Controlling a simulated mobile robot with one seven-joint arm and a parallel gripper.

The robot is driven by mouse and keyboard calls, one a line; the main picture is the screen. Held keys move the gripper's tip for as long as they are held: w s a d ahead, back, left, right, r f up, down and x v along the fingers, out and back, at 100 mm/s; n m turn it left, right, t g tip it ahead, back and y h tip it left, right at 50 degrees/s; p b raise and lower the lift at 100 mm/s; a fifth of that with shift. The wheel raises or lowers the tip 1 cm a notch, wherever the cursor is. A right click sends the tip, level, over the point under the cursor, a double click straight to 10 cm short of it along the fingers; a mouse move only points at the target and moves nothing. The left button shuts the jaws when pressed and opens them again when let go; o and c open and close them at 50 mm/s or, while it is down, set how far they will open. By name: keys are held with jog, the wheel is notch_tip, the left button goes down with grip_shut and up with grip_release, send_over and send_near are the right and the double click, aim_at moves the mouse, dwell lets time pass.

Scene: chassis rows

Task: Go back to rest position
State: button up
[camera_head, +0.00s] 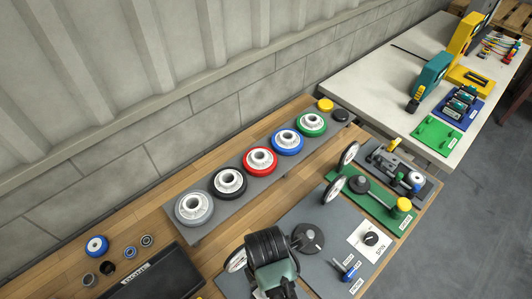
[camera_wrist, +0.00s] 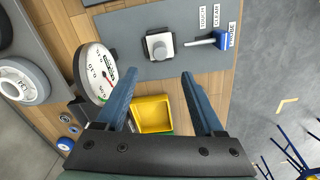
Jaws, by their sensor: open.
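My gripper (camera_wrist: 160,74) shows in the wrist view as two blue fingers held well apart, with nothing between them. A yellow bin (camera_wrist: 152,112) appears beyond and below the gap, apart from the fingers. In the head view my arm reaches in at the bottom centre over the wooden bench; its dark ribbed part and grey-green link hide some of the grey board (camera_head: 318,228), and the fingers cannot be made out there.
In the wrist view a round dial (camera_wrist: 95,72) is close beside the left finger. A blue-handled probe (camera_wrist: 220,39) lies ahead. In the head view several coloured wheels line a grey strip (camera_head: 190,234); a black case (camera_head: 150,272) lies left, a green tray (camera_head: 375,202) right.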

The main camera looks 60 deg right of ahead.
dwell(0.6)
jog(key=w+r+m+t+h+b, duration=0.4)
jog(key=w+r+t, duration=0.6)
jog(key=w+r, duration=1.25)
jog(key=w+a+r+m+t, duration=0.15)
jog(key=a+r+t, duration=0.25)
jog(key=r, duration=0.6)
jog(key=a+r+m+t+y, duration=0.1)
jog(key=a+r+m+t, duration=0.2)
jog(key=r, duration=0.6)
jog(key=w+a+r+m+t, duration=0.1)
jog(key=a+r+t, duration=0.3)
jog(key=r, duration=0.6)
jog(key=s+a+r+m+t+y+b, duration=0.1)
jog(key=s+a+r+t, duration=0.2)
jog(key=s+r, duration=0.2)
jog(key=s+a+r+m+t+y+b, duration=0.1)
jog(key=s+a+r+m+t+y, duration=0.1)
jog(key=r, duration=0.7)
jog(key=s+a+t, duration=0.1)
jog(key=s+a, duration=0.1)
jog(key=s, duration=0.1)
jog(key=shift+s, duration=0.2)
jog(key=shift+f, duration=0.1)
